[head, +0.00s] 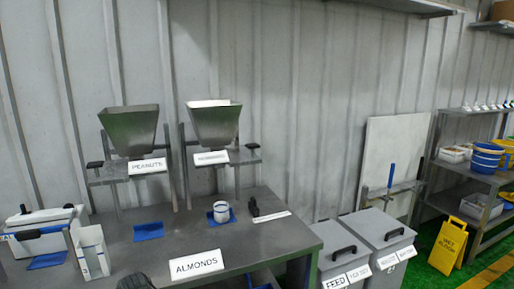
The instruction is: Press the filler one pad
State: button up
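Two metal hoppers stand against the wall behind the grey table. The left hopper (130,130) bears a PEANUTS label (147,166), and a small black pad (95,164) sticks out at its left. The right hopper (214,125) has a label (212,158) too blurred to read, and a black pad (252,146) at its right. I cannot read which one is filler one. A blue mat (148,231) lies bare below the left hopper. A white cup (221,211) stands on another blue mat (232,219) below the right one. I cannot make out my gripper in this view.
The grey table (180,250) carries an ALMONDS label (196,264), a small black object (254,208) and a white box (45,230) at left. A dark shape (135,282) at the bottom edge is unclear. Grey bins (350,262), a yellow floor sign (447,246) and shelves stand right.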

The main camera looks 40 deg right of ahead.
aim_at(252, 146)
jog(key=z, duration=3.05)
jog(key=k, duration=1.2)
jog(key=u, duration=1.35)
jog(key=i, duration=0.8)
jog(key=u, duration=0.05)
